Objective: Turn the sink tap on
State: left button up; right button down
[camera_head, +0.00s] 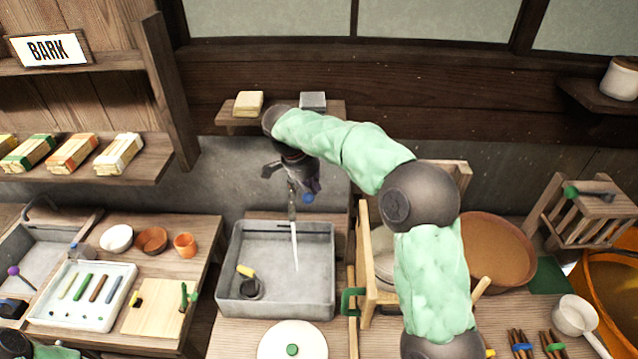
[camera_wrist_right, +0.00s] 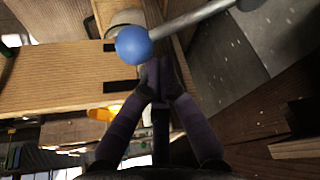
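The grey sink (camera_head: 228,285) stands in the middle of the head view. Above it is the tap, with a blue ball knob (camera_head: 308,198) on its lever; in the right wrist view the knob (camera_wrist_right: 133,43) sits on a metal rod. A thin white streak like running water (camera_head: 295,245) drops from the spout into the sink. My right gripper (camera_wrist_right: 155,75) has its fingertips together with nothing visible between them. The tips are close beside the knob; I cannot tell if they touch it. My left arm shows at the bottom left edge; its fingers are not clear.
A small shelf (camera_head: 228,117) with two blocks is on the wall behind the tap. A yellow-handled dark tool lies in the sink. A white lid (camera_head: 275,345) lies in front. A wooden frame (camera_head: 361,265) with a green handle stands right of the sink.

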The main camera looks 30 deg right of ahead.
aim_at(304, 194)
jog(key=a+m, duration=0.2)
jog(key=a+m+g, duration=0.1)
jog(key=m, duration=0.1)
jog(key=shift+a+m+g+p, duration=0.3)
jog(key=shift+a+p, duration=0.05)
jog(key=shift+a, duration=0.4)
jog(key=d, duration=0.2)
jog(key=s+d+r, duration=0.1)
jog(key=d, duration=0.1)
jog(key=shift+p, duration=0.35)
jog(key=p+v, duration=0.1)
jog(key=v, duration=0.9)
jog(key=shift+a+f, duration=0.1)
jog(key=shift+a, duration=0.05)
